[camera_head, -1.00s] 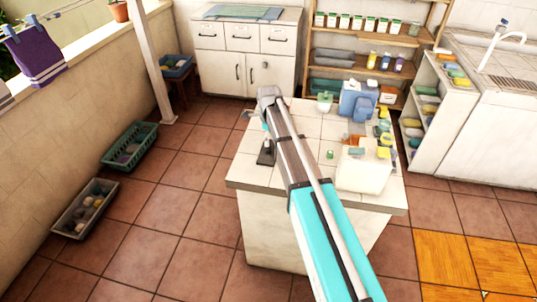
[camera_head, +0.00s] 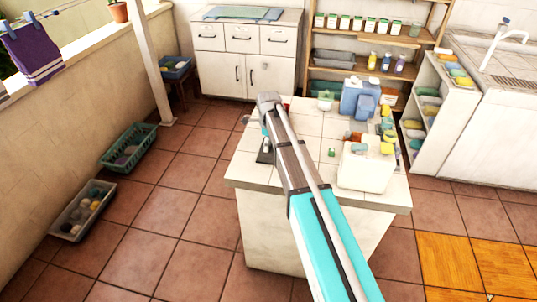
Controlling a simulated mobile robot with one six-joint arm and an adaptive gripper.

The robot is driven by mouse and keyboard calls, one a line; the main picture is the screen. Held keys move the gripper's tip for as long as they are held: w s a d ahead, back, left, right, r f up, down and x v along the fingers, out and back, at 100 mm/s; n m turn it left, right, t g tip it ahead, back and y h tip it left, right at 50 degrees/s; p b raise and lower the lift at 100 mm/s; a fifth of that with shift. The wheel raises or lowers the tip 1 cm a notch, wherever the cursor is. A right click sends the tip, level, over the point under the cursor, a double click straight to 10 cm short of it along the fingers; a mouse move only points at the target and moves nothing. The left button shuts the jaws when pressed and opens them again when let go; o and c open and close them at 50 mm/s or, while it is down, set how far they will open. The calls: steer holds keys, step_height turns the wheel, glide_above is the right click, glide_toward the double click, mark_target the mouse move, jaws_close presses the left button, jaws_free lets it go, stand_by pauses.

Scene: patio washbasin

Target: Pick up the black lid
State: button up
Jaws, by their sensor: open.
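I cannot make out the black lid for certain. A dark flat piece (camera_head: 264,157) shows on the left part of the tiled island top (camera_head: 255,176), beside my arm, with a small pale thing on it. It is too small to tell what it is. My arm reaches over the island and hides part of its top. Only a small dark bit of my gripper (camera_head: 245,119) seems to show left of the arm's far end, near the island's far left edge. The rest is hidden behind the arm. I see nothing held.
A white box (camera_head: 365,172), blue containers (camera_head: 360,98) and several small colored items crowd the island's right side. Crates (camera_head: 84,210) line the left wall. A cabinet (camera_head: 245,75), shelves (camera_head: 365,65) and a sink (camera_head: 510,80) stand behind.

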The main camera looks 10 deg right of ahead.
steer(key=shift+f+b, duration=0.35)
steer(key=shift+f, duration=0.25)
steer(key=c, duration=1.1)
steer(key=shift+r, duration=0.15)
steer(key=shift+c, duration=0.2)
step_height(320, 180, up, 3)
steer(key=p, duration=0.3)
steer(key=shift+f, duration=0.2)
steer(key=s+d+r+p, duration=0.1)
steer(key=s+r+p, duration=0.9)
steer(key=s, duration=0.4)
steer(key=shift+d, duration=0.25)
steer(key=shift+s, duration=0.1)
